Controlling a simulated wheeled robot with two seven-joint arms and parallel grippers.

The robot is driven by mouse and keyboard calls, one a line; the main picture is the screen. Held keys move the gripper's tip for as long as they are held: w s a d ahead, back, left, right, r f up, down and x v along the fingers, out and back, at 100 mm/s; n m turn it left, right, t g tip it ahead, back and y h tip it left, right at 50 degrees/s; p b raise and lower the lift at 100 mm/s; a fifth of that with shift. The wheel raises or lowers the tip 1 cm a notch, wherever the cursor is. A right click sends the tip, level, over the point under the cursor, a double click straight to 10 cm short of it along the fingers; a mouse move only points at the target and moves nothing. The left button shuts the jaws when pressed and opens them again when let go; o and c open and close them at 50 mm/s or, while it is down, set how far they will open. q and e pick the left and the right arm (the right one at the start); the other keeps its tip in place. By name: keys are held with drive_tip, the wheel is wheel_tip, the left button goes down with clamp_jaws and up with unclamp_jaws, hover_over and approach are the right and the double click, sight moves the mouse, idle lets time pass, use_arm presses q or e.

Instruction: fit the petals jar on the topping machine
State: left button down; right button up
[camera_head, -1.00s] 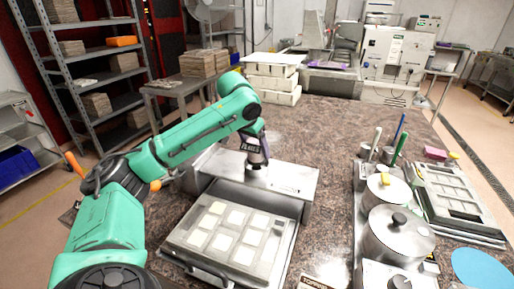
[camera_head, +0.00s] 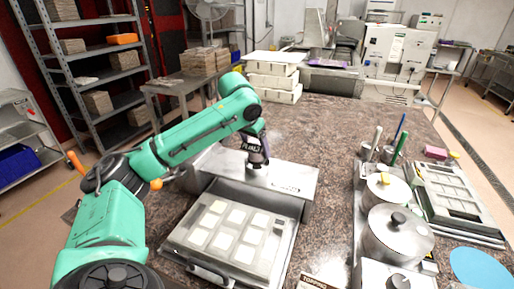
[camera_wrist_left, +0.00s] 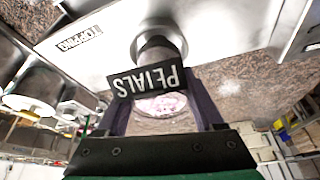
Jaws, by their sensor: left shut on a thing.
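The petals jar (camera_head: 259,158) is clear with a dark neck and a black label reading PETALS. Pink petals (camera_wrist_left: 162,104) show inside it in the left wrist view. My left gripper (camera_wrist_left: 163,112) is shut around the jar, with one finger on each side. The jar is held neck down over the steel topping machine (camera_head: 295,180), at the round metal socket (camera_wrist_left: 176,35) in its top. The neck overlaps the socket; I cannot tell how deep it sits. My right gripper is not in view.
A mould tray (camera_head: 203,220) with pale squares lies in front of the machine. Lidded steel pots (camera_head: 398,242) and upright tools stand to the right. Another mould (camera_head: 455,190) lies beyond them. Stacked white boxes (camera_head: 272,82) stand behind. The counter between machine and pots is clear.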

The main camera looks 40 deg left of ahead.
use_arm(q)
drive_tip(key=shift+f, duration=0.15)
drive_tip(key=shift+f+b, duration=0.6)
drive_tip(key=shift+f, duration=0.3)
unclamp_jaws()
drive_tip(key=v, duration=1.4)
drive_tip(key=shift+r+p, duration=0.3)
drive_tip(key=shift+r, duration=0.05)
